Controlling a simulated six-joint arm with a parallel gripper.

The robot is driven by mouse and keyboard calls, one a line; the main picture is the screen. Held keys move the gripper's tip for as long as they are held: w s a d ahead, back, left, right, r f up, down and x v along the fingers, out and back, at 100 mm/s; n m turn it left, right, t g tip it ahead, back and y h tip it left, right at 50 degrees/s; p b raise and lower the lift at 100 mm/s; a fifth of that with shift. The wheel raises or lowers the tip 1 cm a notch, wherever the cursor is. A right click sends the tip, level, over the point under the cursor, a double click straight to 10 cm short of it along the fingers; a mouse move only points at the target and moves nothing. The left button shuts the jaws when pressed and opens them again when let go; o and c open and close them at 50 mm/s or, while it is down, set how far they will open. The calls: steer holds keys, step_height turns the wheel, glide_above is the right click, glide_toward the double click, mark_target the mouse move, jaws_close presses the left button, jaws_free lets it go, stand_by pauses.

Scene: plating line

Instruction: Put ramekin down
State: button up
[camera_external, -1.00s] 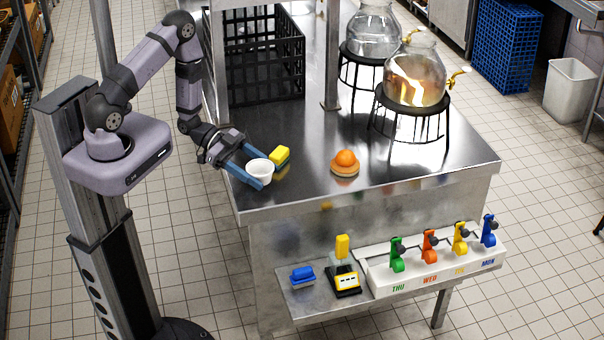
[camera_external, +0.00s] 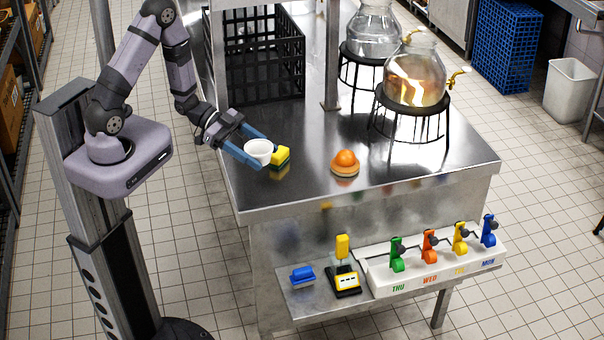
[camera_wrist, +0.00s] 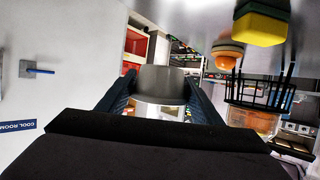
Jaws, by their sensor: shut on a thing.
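The white ramekin (camera_external: 258,146) is upright between the blue fingers of my gripper (camera_external: 257,153), near the left front of the steel counter. My gripper is shut on it. It appears held above the counter, though the gap under it is hard to judge. In the wrist view the ramekin (camera_wrist: 160,79) shows as a shaded grey shape between the two dark fingers. The surface directly below it is partly hidden by the near finger in the external view.
A yellow and green sponge (camera_external: 281,157) lies just right of the ramekin. An orange domed item (camera_external: 345,163) sits further right. A black crate (camera_external: 262,65) and glass dispensers on stands (camera_external: 415,75) are behind. The counter's front strip (camera_external: 330,192) is clear.

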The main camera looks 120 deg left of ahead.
steer(key=f+b, duration=0.2)
steer(key=b, duration=0.1)
steer(key=w+f+b, duration=0.1)
steer(key=f+b, duration=0.2)
steer(key=shift+a+f, duration=0.15)
steer(key=shift+a, duration=0.05)
steer(key=shift+y, duration=0.4)
steer(key=w+a+b, duration=0.1)
steer(key=a, duration=0.2)
steer(key=w+a+b, duration=0.1)
steer(key=a+b, duration=0.1)
steer(key=a, duration=0.2)
steer(key=w+a+b, duration=0.1)
steer(key=a+b, duration=0.1)
steer(key=a, duration=0.1)
steer(key=shift+a, duration=0.15)
steer(key=a+r+n+g+y, duration=0.1)
steer(key=a+r+n+y, duration=0.4)
steer(key=a, duration=0.8)
steer(key=n+g+y, duration=0.3)
steer(key=n, duration=0.1)
glide_above(312, 135)
steer(key=shift+r+b, duration=0.35)
steer(key=shift+b, duration=0.05)
steer(key=shift+f, duration=5)
steer(key=shift+f, duration=0.1)
